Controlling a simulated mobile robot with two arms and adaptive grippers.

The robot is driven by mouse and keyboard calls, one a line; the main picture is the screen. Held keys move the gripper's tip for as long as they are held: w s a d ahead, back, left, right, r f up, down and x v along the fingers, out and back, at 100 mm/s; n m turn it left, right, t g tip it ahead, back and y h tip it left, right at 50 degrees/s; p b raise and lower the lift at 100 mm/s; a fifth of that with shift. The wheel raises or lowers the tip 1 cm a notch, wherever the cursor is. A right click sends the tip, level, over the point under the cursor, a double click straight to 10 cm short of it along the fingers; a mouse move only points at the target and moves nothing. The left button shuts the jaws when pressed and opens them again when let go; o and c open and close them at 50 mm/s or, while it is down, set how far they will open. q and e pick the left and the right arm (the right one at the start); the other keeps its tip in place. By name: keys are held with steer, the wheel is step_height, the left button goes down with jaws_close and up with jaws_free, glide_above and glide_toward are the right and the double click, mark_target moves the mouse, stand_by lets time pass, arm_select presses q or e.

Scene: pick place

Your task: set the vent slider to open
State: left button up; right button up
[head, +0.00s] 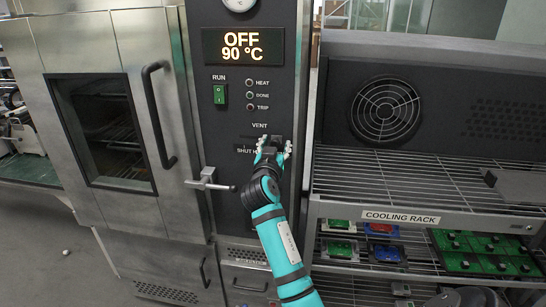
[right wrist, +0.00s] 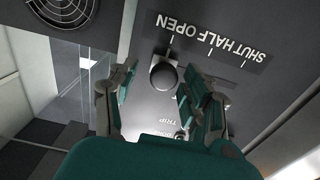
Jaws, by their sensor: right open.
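The vent slider's round black knob (right wrist: 164,76) shows in the right wrist view, where the panel appears upside down. It stands in line with the OPEN mark, at the OPEN end of the SHUT HALF OPEN label (right wrist: 212,38). My right gripper (right wrist: 158,104) is open, with one finger on each side of the knob and a visible gap to each. In the head view, my right gripper (head: 273,147) is at the panel below the word VENT and hides the slider and most of its label (head: 245,149). My left gripper is not in view.
The oven door's lever handle (head: 210,183) sticks out left of my right arm. The green RUN switch (head: 220,95) and indicator lamps (head: 250,95) are above. The display (head: 243,46) reads OFF 90 °C. A cooling rack (head: 345,211) with coloured items stands on the right.

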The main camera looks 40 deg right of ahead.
steer(key=v, duration=1)
steer(key=shift+s+a, duration=0.2)
steer(key=shift+s, duration=0.15)
